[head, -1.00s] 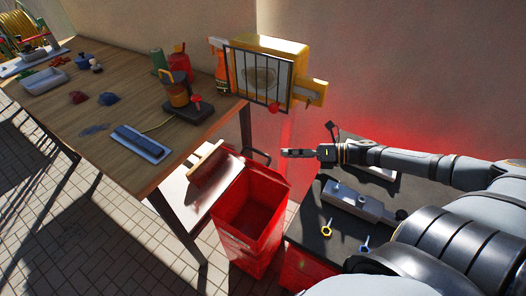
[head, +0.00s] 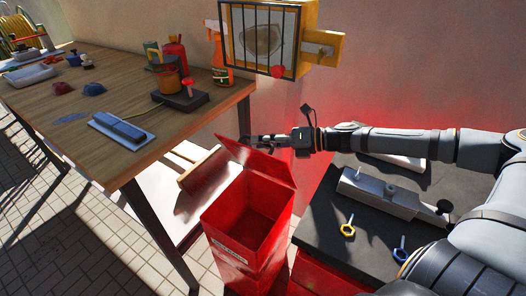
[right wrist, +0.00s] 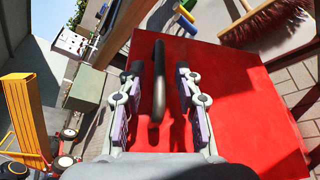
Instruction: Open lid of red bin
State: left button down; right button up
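The red bin (head: 232,262) stands on the floor between the wooden table and the dark-topped red cabinet. Its top is open, and its inside looks empty. The red lid (head: 258,163) stands tilted up at the bin's back edge. My right gripper (head: 252,140) is behind the lid's upper edge, partly hidden by it. In the right wrist view the gripper (right wrist: 157,95) has its fingers apart on either side of a dark bar handle (right wrist: 159,75) on the red lid (right wrist: 225,90), with gaps on both sides. My left gripper is not in view.
The wooden table (head: 150,130) holds tools and a tray. A yellow caged box (head: 262,40) is above the lid at the wall.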

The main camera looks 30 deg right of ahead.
jog(key=shift+a, duration=0.1)
jog(key=shift+c, duration=0.3)
grip_shut()
